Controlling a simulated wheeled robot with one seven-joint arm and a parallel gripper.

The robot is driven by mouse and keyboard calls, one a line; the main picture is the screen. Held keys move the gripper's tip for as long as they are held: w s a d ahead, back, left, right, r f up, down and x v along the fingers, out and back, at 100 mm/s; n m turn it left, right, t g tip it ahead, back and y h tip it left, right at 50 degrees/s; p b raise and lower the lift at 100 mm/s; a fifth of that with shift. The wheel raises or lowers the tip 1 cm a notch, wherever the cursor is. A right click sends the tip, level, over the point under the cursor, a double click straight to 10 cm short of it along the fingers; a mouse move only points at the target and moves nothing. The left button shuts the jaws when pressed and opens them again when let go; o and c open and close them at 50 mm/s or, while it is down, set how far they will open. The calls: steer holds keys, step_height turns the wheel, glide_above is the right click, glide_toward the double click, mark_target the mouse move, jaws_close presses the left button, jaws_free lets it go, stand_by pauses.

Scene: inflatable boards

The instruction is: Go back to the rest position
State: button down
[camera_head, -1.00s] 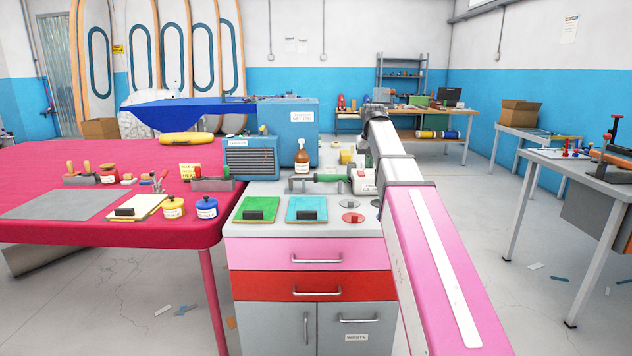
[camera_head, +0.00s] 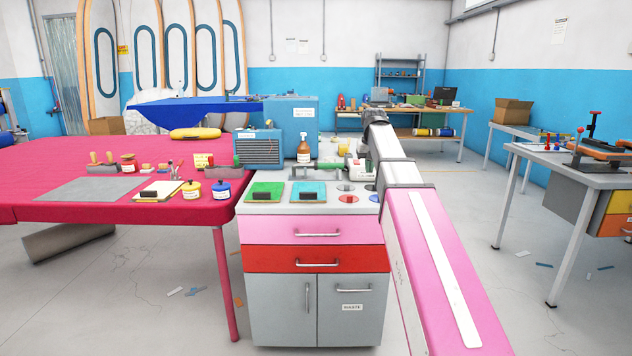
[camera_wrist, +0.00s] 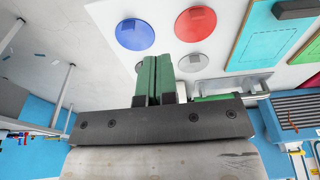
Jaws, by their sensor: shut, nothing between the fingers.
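My gripper (camera_wrist: 155,80) shows in the wrist view with its two green fingers shut together and nothing between them. It is above or beside the cabinet top (camera_wrist: 165,14), near the red disc (camera_wrist: 196,23) and the blue disc (camera_wrist: 135,34); I cannot tell the height. In the head view my pink and grey arm reaches forward along the right side of the cabinet (camera_head: 318,258). The gripper itself is hidden there behind the arm.
A red-covered table (camera_head: 110,208) stands left of the cabinet. A spray bottle (camera_head: 304,149), a blue machine (camera_head: 258,148) and green and teal pads (camera_head: 308,193) are on or behind the cabinet top.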

steer(key=s+f, duration=0.5)
steer(key=f, duration=0.7)
steer(key=s+f, duration=0.5)
steer(key=f, duration=0.6)
steer(key=s+f+g, duration=0.1)
steer(key=s+f, duration=1.6)
steer(key=shift+f+g, duration=0.3)
